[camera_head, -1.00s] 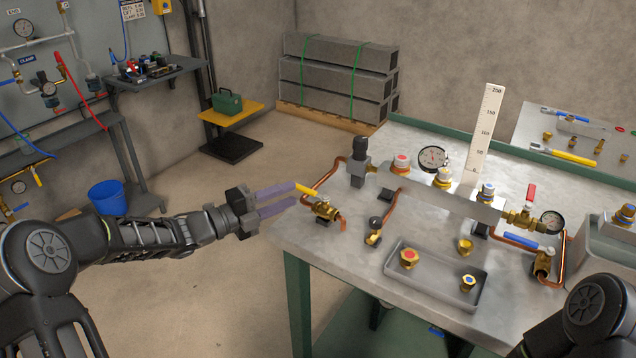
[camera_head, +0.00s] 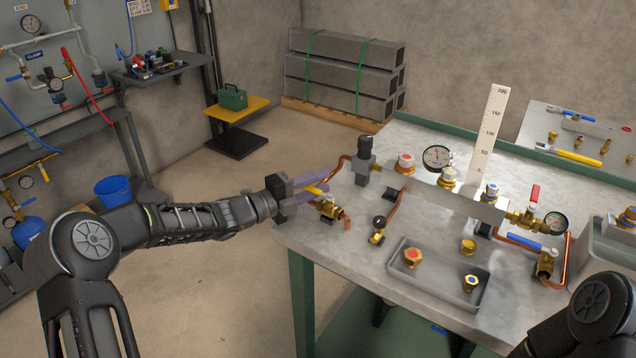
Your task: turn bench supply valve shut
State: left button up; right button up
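The bench supply valve (camera_head: 330,208) is a brass body on a copper pipe at the left end of the steel bench. Its yellow lever (camera_head: 317,190) points up and left from the body. My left gripper (camera_head: 322,188) reaches in from the left, with its two purple fingers spread on either side of the lever. The gripper looks open; whether a finger touches the lever is unclear, as the fingers partly hide it. My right arm shows at the lower right, with its gripper out of view.
A black regulator (camera_head: 366,160) stands close behind the valve, and a small brass fitting (camera_head: 377,236) sits to its right. A grey tray (camera_head: 440,290) holds capped brass fittings. A red-handled valve (camera_head: 533,194), a blue-handled valve (camera_head: 526,241) and gauges stand further right.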

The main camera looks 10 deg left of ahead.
pick_arm(q)
jog(key=shift+c, duration=0.2)
grip_shut()
dwell(1.1)
